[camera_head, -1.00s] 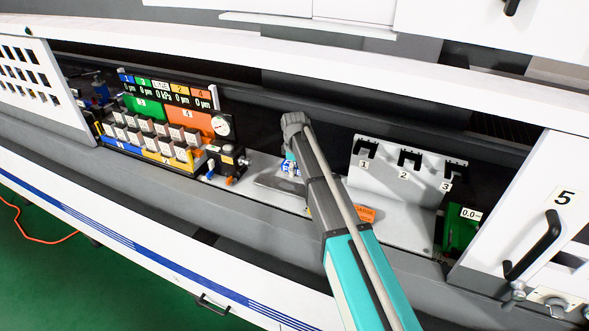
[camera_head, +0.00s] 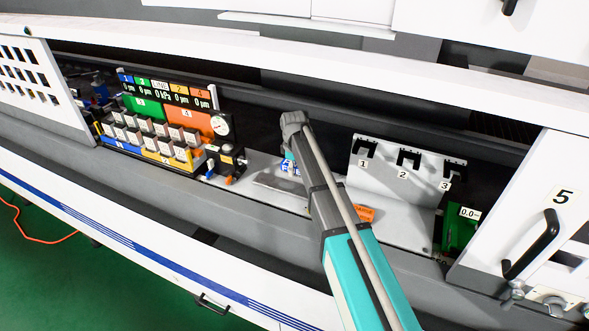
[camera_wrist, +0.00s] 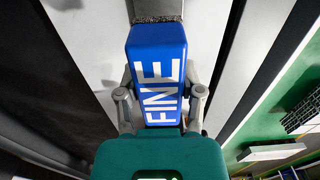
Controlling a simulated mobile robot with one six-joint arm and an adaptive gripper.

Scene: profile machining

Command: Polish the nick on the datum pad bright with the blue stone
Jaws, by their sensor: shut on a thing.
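My gripper (camera_wrist: 160,100) is shut on the blue stone (camera_wrist: 157,50), a blue block marked FINE in white, in the wrist view. A grey speckled strip shows at the far end of the stone, over a pale metal surface. In the head view only a small bit of the blue stone (camera_head: 289,167) shows, beside my arm, low over the grey plate. Whether the stone touches the plate cannot be told. The datum pad and its nick cannot be made out; the stone and my gripper may cover them.
A pale bracket (camera_head: 428,182) with black hooks numbered 1 to 3 stands right of my arm. An orange label (camera_head: 364,213) lies near its foot. The coloured panel (camera_head: 185,120) stands to the left. A white door (camera_head: 530,215) marked 5 is at the right.

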